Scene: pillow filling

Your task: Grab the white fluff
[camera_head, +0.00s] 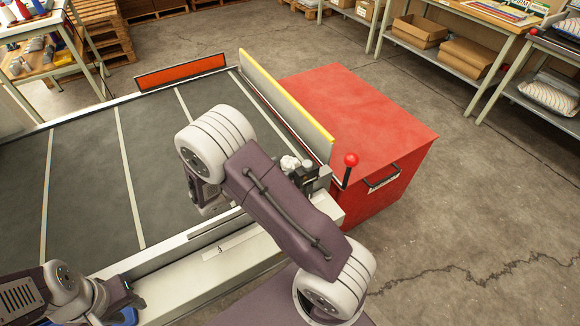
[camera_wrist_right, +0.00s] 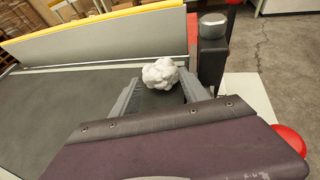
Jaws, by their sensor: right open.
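A small lumpy ball of white fluff (camera_head: 290,162) sits at the near right corner of the conveyor, beside a dark post. In the right wrist view the white fluff (camera_wrist_right: 160,73) lies at the far end of my right gripper (camera_wrist_right: 158,88). Its two grey fingers are spread apart and the fluff is in line with the gap between them. I cannot tell whether the fingers touch it. In the head view my right arm hides most of that gripper. My left gripper (camera_head: 122,301) is at the bottom left by the conveyor's near edge; its fingers are unclear.
The dark conveyor (camera_head: 85,170) has light cross strips and is otherwise clear. A yellow-topped grey board (camera_head: 285,105) stands along its right end, beside a red cabinet (camera_head: 370,110). A red ball knob (camera_head: 351,159) stands close to the post. Shelves (camera_head: 470,60) stand at the back right.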

